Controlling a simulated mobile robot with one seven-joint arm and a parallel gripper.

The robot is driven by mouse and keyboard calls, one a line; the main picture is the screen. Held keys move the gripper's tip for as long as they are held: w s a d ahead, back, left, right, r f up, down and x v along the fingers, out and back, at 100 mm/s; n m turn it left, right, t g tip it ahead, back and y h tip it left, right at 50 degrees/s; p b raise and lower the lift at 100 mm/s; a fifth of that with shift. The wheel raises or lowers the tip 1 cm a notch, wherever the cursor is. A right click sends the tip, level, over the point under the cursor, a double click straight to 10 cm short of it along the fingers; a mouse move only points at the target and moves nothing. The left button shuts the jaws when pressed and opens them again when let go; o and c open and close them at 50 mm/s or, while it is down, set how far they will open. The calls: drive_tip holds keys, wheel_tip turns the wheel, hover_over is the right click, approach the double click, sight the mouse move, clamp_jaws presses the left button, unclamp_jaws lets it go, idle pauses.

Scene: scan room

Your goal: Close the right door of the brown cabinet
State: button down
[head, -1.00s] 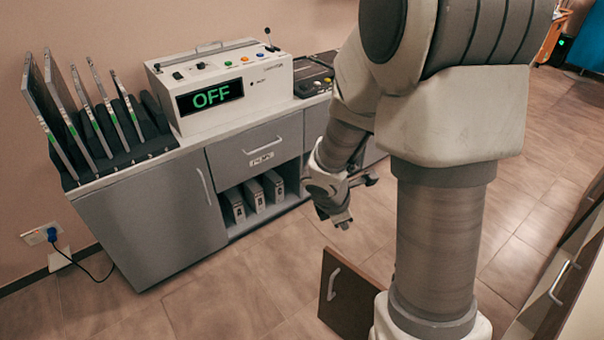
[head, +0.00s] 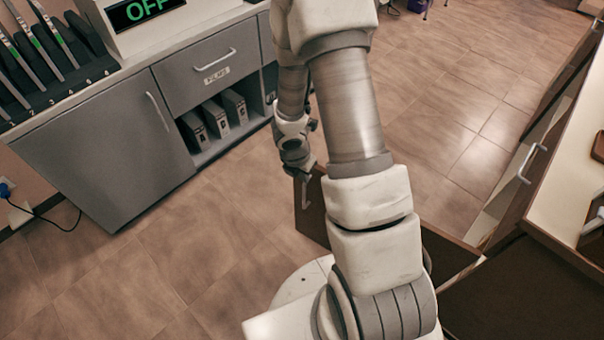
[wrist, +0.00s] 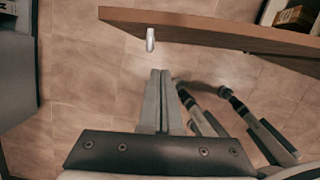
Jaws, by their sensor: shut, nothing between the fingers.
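The brown cabinet (head: 560,232) stands at the right of the head view, with a cream top. One of its brown doors (head: 312,212) stands wide open, reaching left across the floor behind my arm, which hides its middle. A pale handle (head: 305,190) is near its free end. In the wrist view the door (wrist: 215,32) crosses the top, seen from above along its upper edge, with the handle (wrist: 150,40) on the near side. My gripper (head: 301,168) is at the door's free end. Its fingers (wrist: 160,72) are together and empty, pointing just below the handle, seemingly apart from it.
A grey cabinet (head: 115,150) with a drawer (head: 208,68) and open shelf of binders (head: 215,115) stands at the left. Another handle (head: 530,163) is on the brown cabinet's front. Floor (head: 190,250) between is clear. A cable (head: 60,208) lies by the left wall.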

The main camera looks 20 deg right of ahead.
drive_tip(key=w+d+f, duration=0.1)
drive_tip(key=d+f, duration=0.1)
drive_tip(key=w+d+f, duration=0.1)
drive_tip(key=d, duration=0.1)
drive_tip(key=shift+w+p, duration=0.3)
drive_tip(key=shift+p, duration=0.05)
drive_tip(key=shift+d, duration=0.1)
